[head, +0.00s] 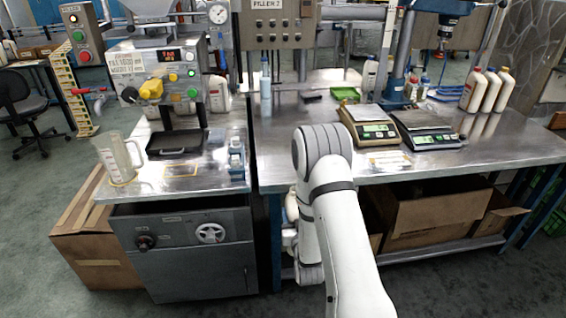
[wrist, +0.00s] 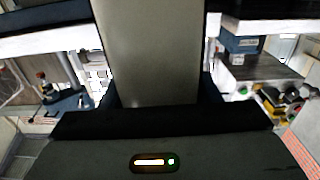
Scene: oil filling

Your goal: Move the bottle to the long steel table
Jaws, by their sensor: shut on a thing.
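My gripper (wrist: 157,98) fills the lower part of the wrist view, its dark fingers on either side of a plain grey-olive body. I take this body to be the bottle (wrist: 150,50); only a flat side shows, with no cap or label in sight. The gripper is shut on it. In the head view my white arm reaches down in front of the long steel table (head: 275,150), and it hides the gripper and the bottle. The long steel table stands at centre and right.
Two scales (head: 368,128) (head: 426,130), a green tray (head: 346,93) and several white bottles (head: 490,90) stand on the long table. Its front left top is bare. A filler bench (head: 215,180) with a jug (head: 117,158) and a small blue item (head: 236,160) adjoins at left. Cardboard boxes (head: 435,212) sit below.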

